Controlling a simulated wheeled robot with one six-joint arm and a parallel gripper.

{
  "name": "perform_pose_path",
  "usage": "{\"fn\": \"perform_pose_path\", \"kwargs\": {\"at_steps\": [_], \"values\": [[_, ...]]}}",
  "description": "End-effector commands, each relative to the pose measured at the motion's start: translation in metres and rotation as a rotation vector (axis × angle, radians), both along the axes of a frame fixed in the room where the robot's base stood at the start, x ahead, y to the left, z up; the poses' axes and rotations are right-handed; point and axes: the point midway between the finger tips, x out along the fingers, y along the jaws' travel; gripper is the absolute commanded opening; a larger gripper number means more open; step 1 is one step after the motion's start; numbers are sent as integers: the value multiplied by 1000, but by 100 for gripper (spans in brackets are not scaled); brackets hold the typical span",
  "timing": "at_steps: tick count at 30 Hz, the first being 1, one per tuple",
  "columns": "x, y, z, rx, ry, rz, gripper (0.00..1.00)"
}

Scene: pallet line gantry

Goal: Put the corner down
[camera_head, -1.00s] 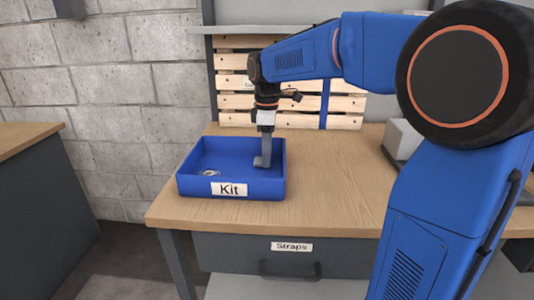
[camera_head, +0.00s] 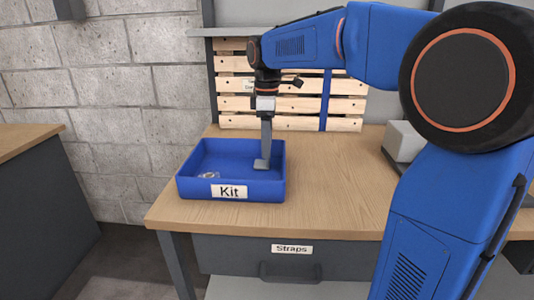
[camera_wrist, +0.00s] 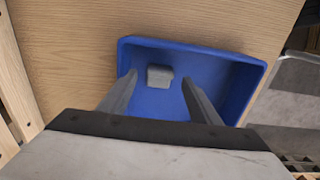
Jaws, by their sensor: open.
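The grey corner (camera_wrist: 160,76) lies on the floor of the blue bin labelled Kit (camera_head: 190,188). In the head view the corner (camera_head: 261,164) is near the bin's right side. My gripper (camera_head: 266,150) points down over the bin. In the wrist view my gripper (camera_wrist: 158,82) has its two fingers spread wide, with the corner between and just beyond the tips. The fingers do not appear to touch the corner. The bin (camera_wrist: 195,52) shows around the fingers in that view.
A small shiny item (camera_head: 208,175) lies in the bin's left part. The wooden bench top (camera_head: 340,195) is clear to the right of the bin. A slatted wooden rack (camera_head: 290,104) stands behind, and a grey box (camera_head: 402,142) sits at the right.

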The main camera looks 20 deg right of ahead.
Motion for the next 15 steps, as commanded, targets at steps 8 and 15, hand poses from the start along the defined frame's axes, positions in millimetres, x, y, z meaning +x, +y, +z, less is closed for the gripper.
{"fn": "perform_pose_path", "kwargs": {"at_steps": [8,15], "values": [[0,0,51,1,-1,0,57],[0,0,73,0,0,0,57]]}}
